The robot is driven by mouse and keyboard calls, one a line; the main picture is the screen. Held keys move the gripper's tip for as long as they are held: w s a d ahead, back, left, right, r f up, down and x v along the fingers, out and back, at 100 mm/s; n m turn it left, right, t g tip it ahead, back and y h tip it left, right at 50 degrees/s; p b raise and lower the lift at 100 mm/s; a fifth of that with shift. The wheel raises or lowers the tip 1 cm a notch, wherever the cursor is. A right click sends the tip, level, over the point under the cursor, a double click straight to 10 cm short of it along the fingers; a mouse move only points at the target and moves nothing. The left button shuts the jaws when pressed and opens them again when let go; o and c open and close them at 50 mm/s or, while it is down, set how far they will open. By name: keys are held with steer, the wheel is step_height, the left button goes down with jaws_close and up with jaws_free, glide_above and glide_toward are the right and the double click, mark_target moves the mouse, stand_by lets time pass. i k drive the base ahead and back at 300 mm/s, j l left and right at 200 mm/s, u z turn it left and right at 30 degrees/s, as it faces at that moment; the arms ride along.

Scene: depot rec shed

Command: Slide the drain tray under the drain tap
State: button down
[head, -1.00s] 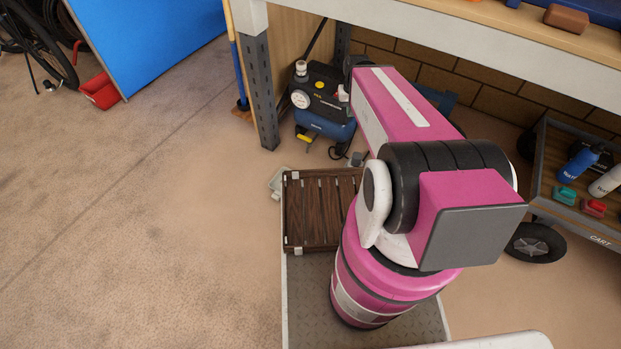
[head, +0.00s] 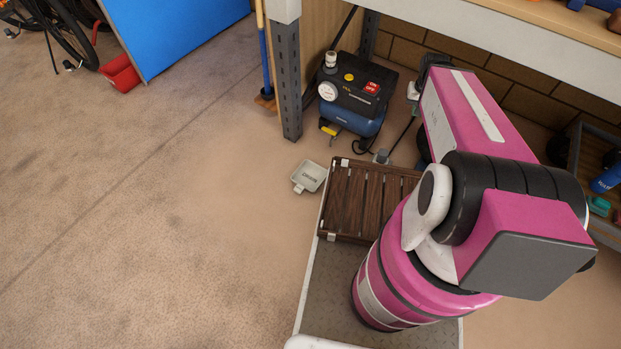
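The drain tray (head: 309,176) is a small, shallow, pale grey tray with a short tab on its near side. It lies on the floor, in front and to the left of the blue and black compressor (head: 352,112). A small yellow fitting (head: 330,130) low on the compressor's left front looks like the drain tap. The tray is apart from the compressor, nearer me than the fitting and not below it. My pink arm reaches toward the bench on the right of the tray. My gripper's fingers are hidden behind the arm.
A dark wooden slatted rack (head: 369,203) on a grey metal deck sits close to the tray's right. A bench post (head: 288,80) stands left of the compressor. A cart (head: 573,148) is at the right. Open floor (head: 180,220) lies left of the tray.

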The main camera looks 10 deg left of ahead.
mark_target(309, 176)
steer(key=u, duration=1.25)
steer(key=z, duration=1.25)
steer(key=k+j, duration=0.9)
steer(key=j, duration=0.25)
steer(key=i+z, duration=0.05)
